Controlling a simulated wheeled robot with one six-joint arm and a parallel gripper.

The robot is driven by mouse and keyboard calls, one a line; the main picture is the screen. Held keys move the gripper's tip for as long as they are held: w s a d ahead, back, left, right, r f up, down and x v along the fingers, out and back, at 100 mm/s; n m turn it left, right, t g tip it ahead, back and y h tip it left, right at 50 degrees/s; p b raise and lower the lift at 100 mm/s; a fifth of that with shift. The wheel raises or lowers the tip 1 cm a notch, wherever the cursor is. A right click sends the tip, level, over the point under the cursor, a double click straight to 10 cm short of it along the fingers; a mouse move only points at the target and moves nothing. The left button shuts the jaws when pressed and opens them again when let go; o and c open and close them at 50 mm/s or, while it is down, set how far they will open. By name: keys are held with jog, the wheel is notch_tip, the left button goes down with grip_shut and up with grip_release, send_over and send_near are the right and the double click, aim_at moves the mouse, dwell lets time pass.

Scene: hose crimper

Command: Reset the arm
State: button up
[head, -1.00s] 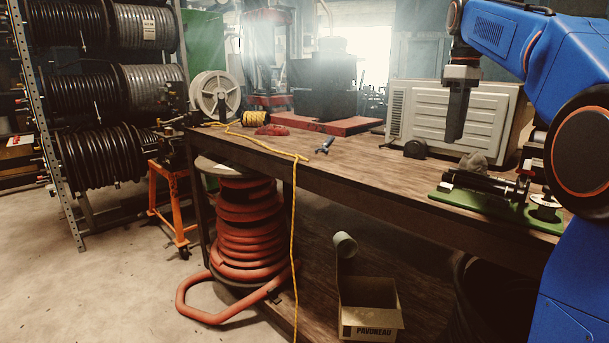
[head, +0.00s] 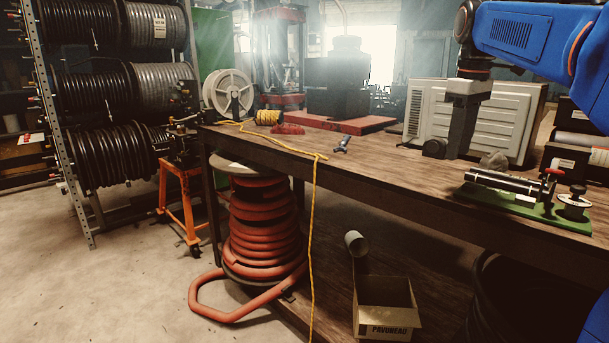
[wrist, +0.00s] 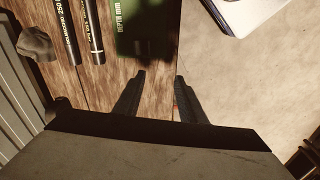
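My gripper (head: 457,157) hangs pointing down over the workbench, in front of the pale louvred panel, at the right of the head view. It is left of the green-based hose tool. In the wrist view its two dark fingers (wrist: 160,76) are apart with nothing between them; bench wood and floor show beyond. My blue arm comes in from the upper right of the head view. The green base (wrist: 143,30) and dark printed rods (wrist: 92,30) lie beyond the fingertips in the wrist view.
A yellow rope (head: 314,220) hangs over the front edge. An open carton (head: 385,310) sits below.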

jog(key=s+a+f+m+t, duration=0.2)
jog(key=s+a+f+m, duration=0.1)
jog(key=s+f, duration=1.1)
jog(key=s+a+f+m+t, duration=0.2)
jog(key=s+a+f+m, duration=0.1)
jog(key=s+f, duration=1.1)
notch_tip(320, 180, down, 3)
jog(key=shift+s+a+m, duration=0.2)
jog(key=shift+m, duration=0.5)
